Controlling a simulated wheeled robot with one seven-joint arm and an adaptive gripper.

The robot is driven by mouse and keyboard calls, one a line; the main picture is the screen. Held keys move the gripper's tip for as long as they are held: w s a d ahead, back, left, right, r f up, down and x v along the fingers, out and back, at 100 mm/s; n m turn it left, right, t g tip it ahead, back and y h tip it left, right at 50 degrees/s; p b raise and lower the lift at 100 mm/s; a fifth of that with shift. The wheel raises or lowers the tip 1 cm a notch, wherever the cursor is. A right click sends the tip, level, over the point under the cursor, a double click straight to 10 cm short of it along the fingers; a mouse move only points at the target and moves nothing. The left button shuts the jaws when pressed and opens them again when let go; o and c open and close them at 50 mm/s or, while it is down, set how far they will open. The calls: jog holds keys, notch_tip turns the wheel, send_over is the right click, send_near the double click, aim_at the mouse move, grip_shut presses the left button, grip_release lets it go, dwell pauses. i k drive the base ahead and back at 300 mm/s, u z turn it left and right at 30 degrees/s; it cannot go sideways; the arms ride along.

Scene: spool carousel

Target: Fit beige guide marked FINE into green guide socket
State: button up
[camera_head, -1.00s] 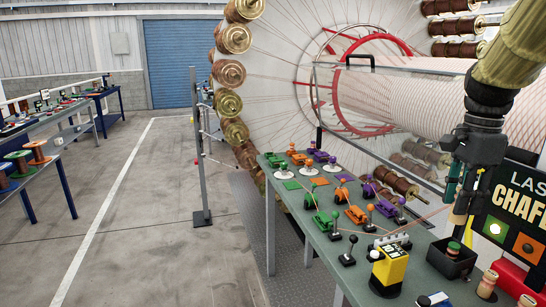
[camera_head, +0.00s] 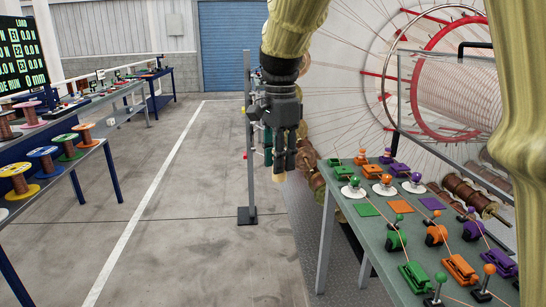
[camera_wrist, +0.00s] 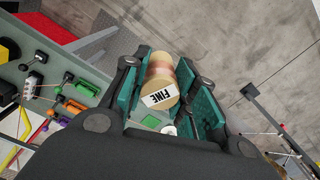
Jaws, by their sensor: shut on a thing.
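My gripper (camera_head: 282,160) hangs in the head view over or in front of the aisle, left of the green-topped table. It is shut on the beige guide (camera_wrist: 162,78), a cylinder with copper-brown bands and a white label reading FINE. The guide lies between the teal finger pads in the wrist view, and its beige end (camera_head: 279,176) shows below the fingers in the head view. I cannot tell which green part is the guide socket.
The table (camera_head: 345,237) holds green, orange and purple clamps and levers, with threads across them. A thin post (camera_head: 249,130) on a dark base stands behind my gripper. Benches with coloured spools (camera_head: 42,152) are at the left. The aisle floor is clear.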

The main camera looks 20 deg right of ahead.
aim_at(423, 243)
jog(key=u, duration=0.05)
jog(key=i, duration=1.45)
jog(key=z, duration=0.85)
jog(key=i, duration=0.95)
jog(key=z, duration=0.7)
